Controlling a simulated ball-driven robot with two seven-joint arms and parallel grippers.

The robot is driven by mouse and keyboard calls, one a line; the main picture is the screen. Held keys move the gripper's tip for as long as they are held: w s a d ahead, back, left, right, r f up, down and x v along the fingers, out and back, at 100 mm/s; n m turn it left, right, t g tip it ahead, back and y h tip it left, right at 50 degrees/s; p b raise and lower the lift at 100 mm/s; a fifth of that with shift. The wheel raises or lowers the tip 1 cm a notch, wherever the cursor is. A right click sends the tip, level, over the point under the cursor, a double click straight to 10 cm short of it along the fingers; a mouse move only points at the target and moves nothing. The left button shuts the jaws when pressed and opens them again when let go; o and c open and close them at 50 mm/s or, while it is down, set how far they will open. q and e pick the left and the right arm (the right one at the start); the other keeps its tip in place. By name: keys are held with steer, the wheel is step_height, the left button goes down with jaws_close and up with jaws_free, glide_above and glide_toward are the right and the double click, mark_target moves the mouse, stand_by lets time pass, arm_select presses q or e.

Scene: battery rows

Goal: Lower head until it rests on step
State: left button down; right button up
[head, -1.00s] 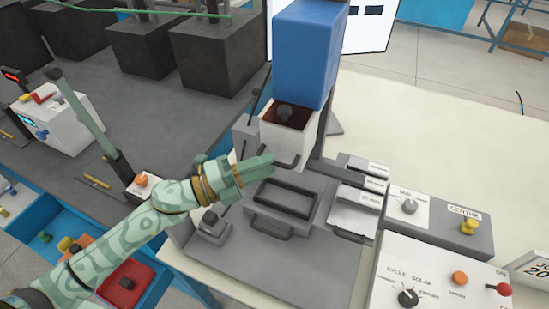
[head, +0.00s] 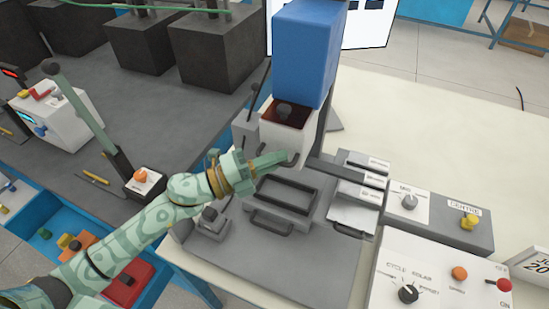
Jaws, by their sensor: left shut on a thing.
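The white press head (head: 285,135), with a dark recess and a dark knob on top, sits below the blue housing (head: 308,50). A grey stepped block (head: 262,207) with a dark rectangular frame lies just in front of and below the head. I cannot tell whether the head's underside touches it. My left gripper (head: 275,161) is at the head's front and is shut on its dark handle (head: 293,158). The fingers hide part of the handle and the head's lower left front. My right gripper is not in view.
Control boxes with knobs (head: 440,215) stand to the right. A small grey block (head: 213,222) sits left of the stepped block, near my arm. A lever (head: 85,115) rises at the left above a blue tray (head: 60,205). The cream table (head: 440,125) is clear at the back right.

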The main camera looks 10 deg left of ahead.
mark_target(296, 166)
arm_select(q)
step_height(296, 166, down, 5)
steer(key=b, duration=0.2)
steer(key=shift+b, duration=0.35)
steer(key=shift+s, duration=0.1)
steer(key=c, duration=1.5)
jaws_free()
steer(key=shift+r, duration=0.1)
steer(key=shift+r, duration=0.1)
steer(key=b+v, duration=0.1)
steer(key=v, duration=1.5)
steer(key=shift+a, duration=0.2)
steer(key=shift+a, duration=0.1)
